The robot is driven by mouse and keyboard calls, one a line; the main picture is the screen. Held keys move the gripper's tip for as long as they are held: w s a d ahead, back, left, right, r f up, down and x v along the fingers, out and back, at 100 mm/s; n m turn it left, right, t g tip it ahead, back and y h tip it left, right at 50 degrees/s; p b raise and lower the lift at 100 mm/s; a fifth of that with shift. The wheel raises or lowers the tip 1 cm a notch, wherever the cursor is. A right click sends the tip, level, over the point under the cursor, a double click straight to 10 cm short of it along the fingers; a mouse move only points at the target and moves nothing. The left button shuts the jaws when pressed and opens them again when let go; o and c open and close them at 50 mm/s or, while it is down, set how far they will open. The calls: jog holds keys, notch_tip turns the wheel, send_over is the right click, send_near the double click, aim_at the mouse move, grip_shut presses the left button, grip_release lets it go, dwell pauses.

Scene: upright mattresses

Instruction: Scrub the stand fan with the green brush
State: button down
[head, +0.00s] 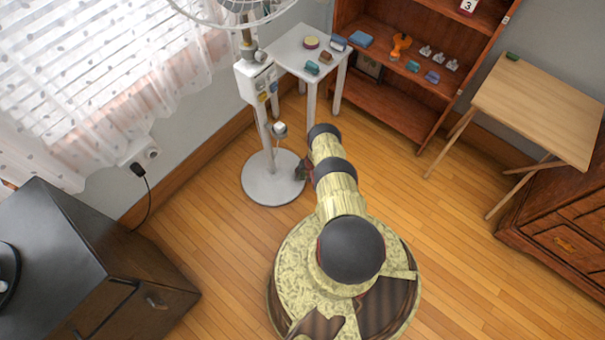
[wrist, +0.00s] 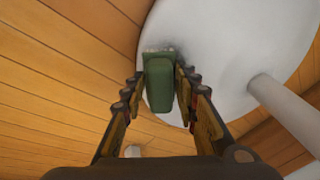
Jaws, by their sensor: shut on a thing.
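The white stand fan (head: 256,85) stands left of centre in the head view, its wire cage cut off by the top edge. Its round white base (head: 262,188) rests on the floor and fills much of the wrist view (wrist: 225,40). My gripper (wrist: 162,88) is shut on the green brush (wrist: 160,82), with a finger on each side. The brush's pale bristle end lies at the base's surface, beside a dark grey smudge; exact contact is hard to tell. In the head view my gripper (head: 304,170) is at the base's right edge, partly hidden by my arm.
A white side table (head: 296,45) with several small items stands behind the fan. A reddish-brown shelf (head: 385,105) and a light wooden folding table (head: 540,110) are at the right. A black cabinet (head: 80,260) is at the left. Floor right of my arm is clear.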

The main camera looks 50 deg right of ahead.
aim_at(294, 183)
jog(key=shift+w+f, duration=0.15)
jog(key=shift+f, duration=0.4)
dwell(0.4)
jog(key=shift+a, duration=0.1)
jog(key=shift+s+a+r+p, duration=0.15)
jog(key=shift+a+p, duration=0.45)
jog(key=shift+a, duration=0.4)
jog(key=shift+s+a+r+p, duration=0.1)
jog(key=shift+a+p, duration=0.55)
jog(key=shift+a, duration=0.3)
jog(key=shift+s+a+r+p, duration=0.15)
jog(key=shift+a+p, duration=0.45)
jog(key=shift+a, duration=0.4)
jog(key=shift+f, duration=0.15)
